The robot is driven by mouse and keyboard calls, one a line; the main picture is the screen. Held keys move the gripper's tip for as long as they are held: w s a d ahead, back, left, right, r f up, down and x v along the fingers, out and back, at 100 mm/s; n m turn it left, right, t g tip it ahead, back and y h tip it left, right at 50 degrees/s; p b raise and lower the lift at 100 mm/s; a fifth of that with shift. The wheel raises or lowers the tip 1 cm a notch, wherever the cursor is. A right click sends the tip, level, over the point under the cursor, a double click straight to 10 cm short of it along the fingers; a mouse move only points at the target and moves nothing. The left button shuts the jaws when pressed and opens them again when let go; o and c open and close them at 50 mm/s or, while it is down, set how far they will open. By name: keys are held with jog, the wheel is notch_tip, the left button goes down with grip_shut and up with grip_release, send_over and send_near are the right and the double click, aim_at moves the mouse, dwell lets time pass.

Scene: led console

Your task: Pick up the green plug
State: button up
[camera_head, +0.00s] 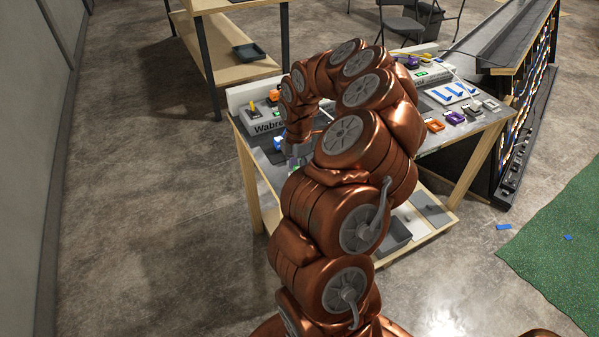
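My copper-coloured arm arches over the worktable and blocks much of its middle. My gripper (293,155) points down at the table's left part, low over the dark surface. Its fingers are small and partly hidden by the arm, so I cannot tell whether they are open or shut. A small blue item (277,143) shows right beside it. I cannot make out a green plug for certain.
The wooden worktable (247,180) holds an orange block (435,125), a purple-topped block (455,117) and a white board with blue pieces (455,93) at right. A grey bin (397,236) sits on the lower shelf. A shelf unit (235,70) stands behind. Floor at left is clear.

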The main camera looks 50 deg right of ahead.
grip_shut()
jog(key=shift+r, duration=0.1)
dwell(0.3)
jog(key=shift+r+b, duration=0.65)
jog(key=shift+r, duration=0.95)
jog(key=s+a+r+b, duration=0.15)
jog(key=s+b, duration=0.25)
jog(key=s, duration=1.1)
notch_tip(320, 180, up, 6)
jog(key=p, duration=0.2)
jog(key=shift+s+r, duration=0.15)
jog(key=shift+s, duration=0.3)
